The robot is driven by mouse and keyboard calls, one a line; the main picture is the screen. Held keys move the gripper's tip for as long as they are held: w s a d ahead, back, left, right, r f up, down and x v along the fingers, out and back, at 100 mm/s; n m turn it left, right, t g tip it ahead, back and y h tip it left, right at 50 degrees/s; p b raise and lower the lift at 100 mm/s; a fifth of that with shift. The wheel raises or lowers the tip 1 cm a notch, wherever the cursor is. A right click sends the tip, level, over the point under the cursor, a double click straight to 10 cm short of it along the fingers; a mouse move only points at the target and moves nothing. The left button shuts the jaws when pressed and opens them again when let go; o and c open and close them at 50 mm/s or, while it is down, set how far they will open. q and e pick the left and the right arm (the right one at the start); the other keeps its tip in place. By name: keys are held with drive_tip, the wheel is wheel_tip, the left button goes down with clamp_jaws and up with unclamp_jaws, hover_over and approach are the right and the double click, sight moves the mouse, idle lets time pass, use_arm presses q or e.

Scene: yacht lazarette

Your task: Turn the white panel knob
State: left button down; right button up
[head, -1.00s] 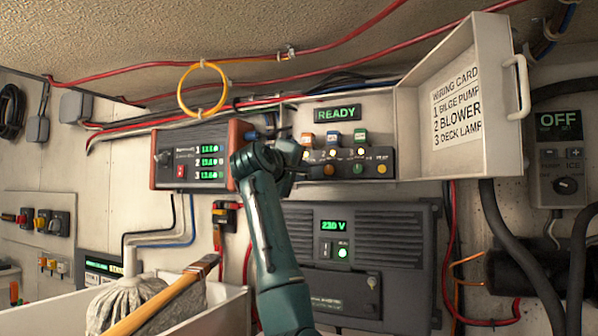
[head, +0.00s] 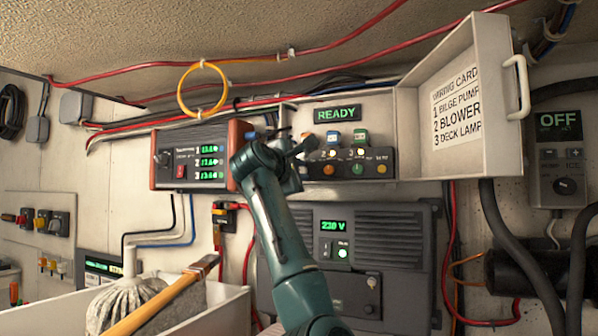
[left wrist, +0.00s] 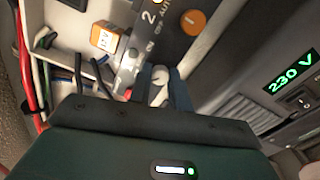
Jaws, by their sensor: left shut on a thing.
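The white knob (left wrist: 159,84) is on the dark control panel (left wrist: 140,45) and shows between the fingers of my left gripper (left wrist: 161,92) in the left wrist view. The gripper is shut on the knob, one finger on each side. In the head view my left gripper (head: 297,168) is at the left end of the same panel (head: 345,160) and hides the white knob. Orange (head: 328,170), green (head: 358,169) and yellow (head: 382,169) knobs sit to its right. A green READY display (head: 337,114) is above. My right gripper is not in view.
An open cover (head: 462,105) with a wiring card stands right of the panel. A red-and-grey meter box (head: 190,157) is close on the left. The 230 V unit (head: 390,255) is below. A white bin (head: 215,315) holding a mop (head: 160,295) is at lower left.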

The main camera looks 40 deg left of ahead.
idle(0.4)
use_arm(q)
drive_tip(key=c, duration=1.3)
unclamp_jaws()
drive_tip(key=shift+s, duration=0.3)
drive_tip(key=b+v, duration=0.5)
drive_tip(key=v, duration=0.7)
drive_tip(key=shift+s, duration=0.3)
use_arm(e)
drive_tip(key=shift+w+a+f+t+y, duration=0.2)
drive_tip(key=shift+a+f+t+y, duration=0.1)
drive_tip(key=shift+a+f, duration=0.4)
use_arm(q)
drive_tip(key=shift+d, duration=0.1)
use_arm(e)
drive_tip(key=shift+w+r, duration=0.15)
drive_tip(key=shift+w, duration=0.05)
